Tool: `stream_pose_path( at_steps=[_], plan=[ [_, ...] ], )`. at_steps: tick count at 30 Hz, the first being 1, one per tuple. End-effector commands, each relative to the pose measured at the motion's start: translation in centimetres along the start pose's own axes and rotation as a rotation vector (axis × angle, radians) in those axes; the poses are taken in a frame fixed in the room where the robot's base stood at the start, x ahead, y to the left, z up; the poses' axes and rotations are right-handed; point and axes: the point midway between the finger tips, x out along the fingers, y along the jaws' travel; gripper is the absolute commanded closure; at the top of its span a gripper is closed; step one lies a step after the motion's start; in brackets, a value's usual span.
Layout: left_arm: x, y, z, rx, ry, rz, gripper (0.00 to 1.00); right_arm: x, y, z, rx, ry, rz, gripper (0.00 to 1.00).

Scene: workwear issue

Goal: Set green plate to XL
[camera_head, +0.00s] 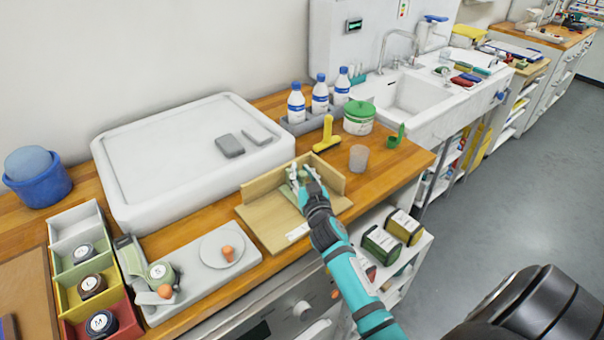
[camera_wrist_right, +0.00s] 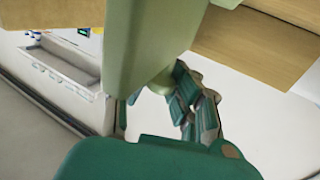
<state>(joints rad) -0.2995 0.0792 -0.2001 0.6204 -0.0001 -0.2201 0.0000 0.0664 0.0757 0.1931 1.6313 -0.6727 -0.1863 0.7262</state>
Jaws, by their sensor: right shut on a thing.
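My right gripper (camera_head: 302,180) reaches into an open wooden corner stand (camera_head: 265,222) on the counter. It is shut on a pale green piece, which shows large in the wrist view (camera_wrist_right: 150,45) between the teal fingers. In the head view the fingers mostly cover this piece, and I see no size mark on it. A green-edged disc with a letter label (camera_head: 160,273) sits on a grey board (camera_head: 205,283) at the left. I cannot read an XL anywhere. My left gripper is not in view.
Coloured bins (camera_head: 75,225) with labelled dark rolls stand at the far left. A large white tray (camera_head: 160,165) lies behind. Boxes (camera_head: 381,244) sit on a lower shelf.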

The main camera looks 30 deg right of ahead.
Motion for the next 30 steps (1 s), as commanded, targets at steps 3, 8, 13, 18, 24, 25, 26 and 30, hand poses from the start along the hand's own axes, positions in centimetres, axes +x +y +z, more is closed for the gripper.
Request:
stream_pose_path(
  at_steps=[3, 8, 13, 18, 24, 25, 26, 30],
  plan=[
    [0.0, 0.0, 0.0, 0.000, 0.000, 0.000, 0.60, 0.0, 0.0, 0.1, 0.000, -0.002, 0.000, 1.00],
    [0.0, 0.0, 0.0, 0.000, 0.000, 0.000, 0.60, -0.1, 0.1, 0.2, -0.001, -0.003, 0.001, 1.00],
    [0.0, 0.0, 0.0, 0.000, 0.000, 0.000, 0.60, -0.1, 0.1, 0.3, -0.001, -0.005, 0.003, 1.00],
    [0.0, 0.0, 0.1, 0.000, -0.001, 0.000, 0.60, -0.1, 0.2, 0.4, -0.002, -0.008, 0.004, 1.00],
    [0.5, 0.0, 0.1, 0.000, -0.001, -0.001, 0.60, -0.7, -1.1, 0.8, 0.002, -0.011, 0.004, 1.00],
    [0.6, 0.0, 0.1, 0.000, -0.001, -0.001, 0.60, -0.9, -1.7, 0.8, 0.003, -0.011, 0.004, 1.00],
    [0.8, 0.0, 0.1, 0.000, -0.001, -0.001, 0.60, -1.2, -2.4, 0.9, 0.005, -0.012, 0.004, 1.00],
    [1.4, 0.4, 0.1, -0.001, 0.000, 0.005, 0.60, -2.2, -4.6, 0.9, 0.003, -0.014, 0.006, 1.00]
  ],
)
